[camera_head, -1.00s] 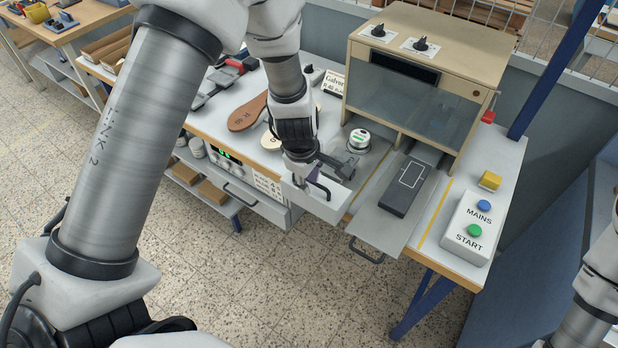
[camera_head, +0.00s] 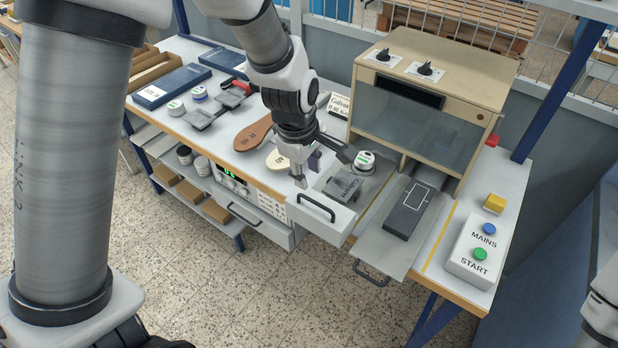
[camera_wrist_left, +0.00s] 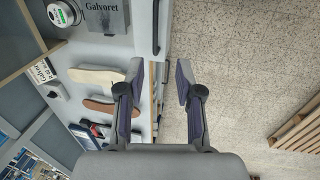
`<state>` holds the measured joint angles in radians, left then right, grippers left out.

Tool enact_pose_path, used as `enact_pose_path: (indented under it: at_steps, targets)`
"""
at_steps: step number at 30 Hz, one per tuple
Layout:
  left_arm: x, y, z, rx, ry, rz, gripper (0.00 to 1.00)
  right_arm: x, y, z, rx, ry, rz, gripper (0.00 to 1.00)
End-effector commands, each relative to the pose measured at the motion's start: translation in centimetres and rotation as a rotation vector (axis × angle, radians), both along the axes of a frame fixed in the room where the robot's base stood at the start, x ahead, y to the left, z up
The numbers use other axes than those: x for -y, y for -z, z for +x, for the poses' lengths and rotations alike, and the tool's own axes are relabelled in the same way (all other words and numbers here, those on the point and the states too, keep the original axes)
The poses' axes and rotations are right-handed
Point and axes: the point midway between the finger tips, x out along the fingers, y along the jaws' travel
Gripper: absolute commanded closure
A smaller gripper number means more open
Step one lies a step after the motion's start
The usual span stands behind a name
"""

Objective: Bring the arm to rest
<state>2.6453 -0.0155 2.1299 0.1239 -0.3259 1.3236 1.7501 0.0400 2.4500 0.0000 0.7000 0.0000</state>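My left gripper (camera_head: 322,165) is open and empty above the front of the bench, just behind and left of the open drawer's handle (camera_head: 318,207). In the left wrist view its two fingers (camera_wrist_left: 160,80) stand apart with only floor and the bench edge between them. The left arm comes in from the left, its large link covering the left of the head view. At the right edge of the head view, part of my right arm (camera_head: 602,310) shows; its gripper is out of frame.
The drawer (camera_head: 328,222) stands pulled out, with a grey Galvoret block (camera_head: 343,186) in it. Beside it are a round tin (camera_head: 364,161), the press cabinet (camera_head: 435,100) with its tray out, and a button box (camera_head: 475,252). Insoles (camera_head: 253,133) lie on the bench.

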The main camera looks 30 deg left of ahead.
Motion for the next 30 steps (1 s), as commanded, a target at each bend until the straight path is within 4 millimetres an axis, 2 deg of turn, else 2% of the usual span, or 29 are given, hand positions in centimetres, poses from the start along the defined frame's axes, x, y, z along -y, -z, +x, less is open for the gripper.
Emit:
enact_pose_path:
  at_steps: [11, 14, 17, 19, 21, 24, 27, 30]
  targets:
    - [0.0, 0.1, 0.0, 0.0, 0.0, -0.001, 0.65, 0.0, 0.0, 0.0, 0.0, 0.0, 0.0, 1.0]
    - [0.0, 1.3, -0.3, -0.023, 0.0, -0.001, 0.65, 0.0, 0.3, 0.0, 0.0, 0.0, 0.0, 1.0]
    - [0.0, 5.7, -1.8, -0.111, -0.001, -0.003, 0.65, 0.0, 1.0, 0.0, 0.0, 0.0, 0.0, 1.0]
    - [-0.1, 10.3, -4.3, -0.216, -0.005, -0.007, 0.65, 0.0, 1.7, 0.0, 0.0, 0.0, 0.0, 1.0]
    - [-0.2, 15.4, -8.1, -0.343, -0.005, -0.009, 0.65, 0.0, 2.5, 0.0, 0.0, 0.0, 0.0, 1.0]
    - [-0.5, 21.7, -13.6, -0.471, 0.04, -0.007, 0.65, 0.0, 3.4, 0.0, 0.0, 0.0, 0.0, 1.0]
    - [-0.8, 26.5, -18.5, -0.536, 0.166, -0.01, 0.65, 0.0, 4.2, 0.0, 0.0, 0.0, 0.0, 1.0]
    - [-1.1, 30.3, -23.1, -0.56, 0.346, -0.021, 0.65, 0.0, 4.9, 0.0, 0.0, 0.0, 0.0, 1.0]
